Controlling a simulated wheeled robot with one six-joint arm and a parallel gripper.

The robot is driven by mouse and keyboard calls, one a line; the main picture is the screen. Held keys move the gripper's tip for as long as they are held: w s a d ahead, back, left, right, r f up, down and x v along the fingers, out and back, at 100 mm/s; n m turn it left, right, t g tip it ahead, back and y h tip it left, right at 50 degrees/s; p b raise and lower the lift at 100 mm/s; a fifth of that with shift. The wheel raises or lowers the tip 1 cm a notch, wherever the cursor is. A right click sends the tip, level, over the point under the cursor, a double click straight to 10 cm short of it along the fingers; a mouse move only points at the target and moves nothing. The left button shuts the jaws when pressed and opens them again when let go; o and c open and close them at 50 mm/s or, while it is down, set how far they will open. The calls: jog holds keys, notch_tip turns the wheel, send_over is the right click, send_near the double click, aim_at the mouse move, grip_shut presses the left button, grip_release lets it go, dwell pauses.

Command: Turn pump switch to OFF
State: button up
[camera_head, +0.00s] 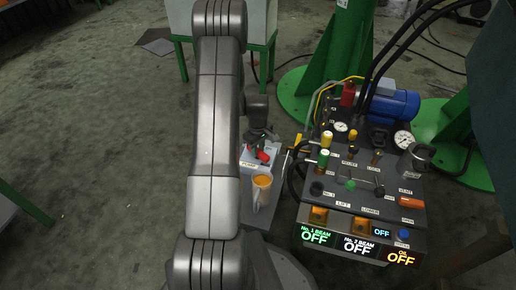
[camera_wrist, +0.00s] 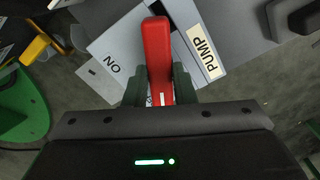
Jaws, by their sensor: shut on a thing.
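The pump switch has a red lever handle (camera_wrist: 157,42) on a light grey box (camera_wrist: 115,45). A "PUMP" label (camera_wrist: 205,53) is to the right of the handle in the wrist view, and an "ON" label (camera_wrist: 112,64), seen upside down, is to its left. My gripper (camera_wrist: 158,88) has one dark finger on each side of the handle and is shut on it. Part of another marking by the left finger is covered. In the head view, the red handle (camera_head: 263,156) shows just below my gripper (camera_head: 257,143), which hides part of the box.
A control panel (camera_head: 365,200) with knobs, gauges and levers stands to the right; its displays (camera_head: 318,236) read OFF. Green stands (camera_head: 310,95) rise behind. Open floor (camera_head: 90,120) lies to the left.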

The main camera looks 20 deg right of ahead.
jog(key=n, duration=0.5)
jog(key=shift+n, duration=0.3)
dwell(0.4)
jog(key=o, duration=1)
notch_tip(320, 180, up, 14)
jog(key=p, duration=0.4)
jog(key=shift+f, duration=0.1)
notch_tip(320, 180, down, 14)
jog(key=b, duration=0.3)
jog(key=shift+b, duration=0.35)
